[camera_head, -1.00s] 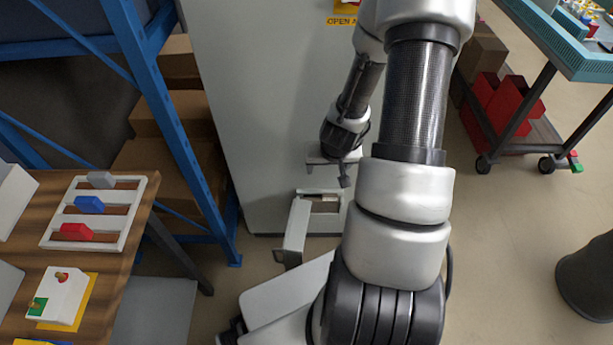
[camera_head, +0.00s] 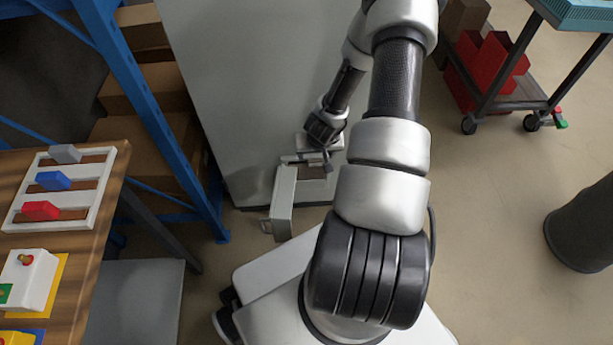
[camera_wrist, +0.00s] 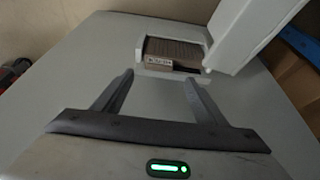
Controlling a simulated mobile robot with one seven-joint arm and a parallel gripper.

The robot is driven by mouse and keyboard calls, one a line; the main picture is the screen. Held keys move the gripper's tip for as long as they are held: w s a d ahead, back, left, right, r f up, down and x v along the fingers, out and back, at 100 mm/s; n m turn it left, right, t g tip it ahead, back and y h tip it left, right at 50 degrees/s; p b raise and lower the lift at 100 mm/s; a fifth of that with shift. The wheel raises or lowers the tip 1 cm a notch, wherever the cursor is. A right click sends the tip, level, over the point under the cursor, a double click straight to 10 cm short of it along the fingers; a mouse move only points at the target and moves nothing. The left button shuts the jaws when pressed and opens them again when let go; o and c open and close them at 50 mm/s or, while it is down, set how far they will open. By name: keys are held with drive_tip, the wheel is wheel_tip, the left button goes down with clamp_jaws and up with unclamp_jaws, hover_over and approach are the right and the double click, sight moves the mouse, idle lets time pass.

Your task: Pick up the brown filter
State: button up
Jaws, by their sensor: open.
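The brown filter (camera_wrist: 178,52) sits in an open compartment (camera_wrist: 139,50) in the face of a grey cabinet, with a small label on its near edge. In the head view the filter (camera_head: 314,172) is a small brown patch, partly hidden by my gripper. My gripper (camera_wrist: 158,77) is open and empty. In the wrist view its two fingers point at the compartment, with the filter beyond the fingertips and no contact visible. In the head view my gripper (camera_head: 313,161) is right at the compartment.
The compartment's light grey door (camera_wrist: 245,35) stands open on one side, close to the filter. The grey cabinet (camera_head: 240,90) is next to a blue rack (camera_head: 150,110) with cardboard boxes. A wooden table (camera_head: 75,260) with coloured blocks is at left.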

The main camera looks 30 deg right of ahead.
sight(316, 160)
drive_tip(key=x, duration=0.1)
drive_tip(key=b+x, duration=0.1)
drive_tip(key=x, duration=0.2)
drive_tip(key=shift+s+f+b, duration=0.15)
drive_tip(key=shift+s+b, duration=0.15)
drive_tip(key=shift+b, duration=0.05)
drive_tip(key=shift+w+d+f, duration=0.15)
drive_tip(key=shift+w+f, duration=0.05)
drive_tip(key=shift+f, duration=0.2)
drive_tip(key=c, duration=1.1)
drive_tip(key=shift+r, duration=0.15)
wheel_tip(316, 160, up, 18)
drive_tip(key=p, duration=0.5)
drive_tip(key=shift+p, duration=0.3)
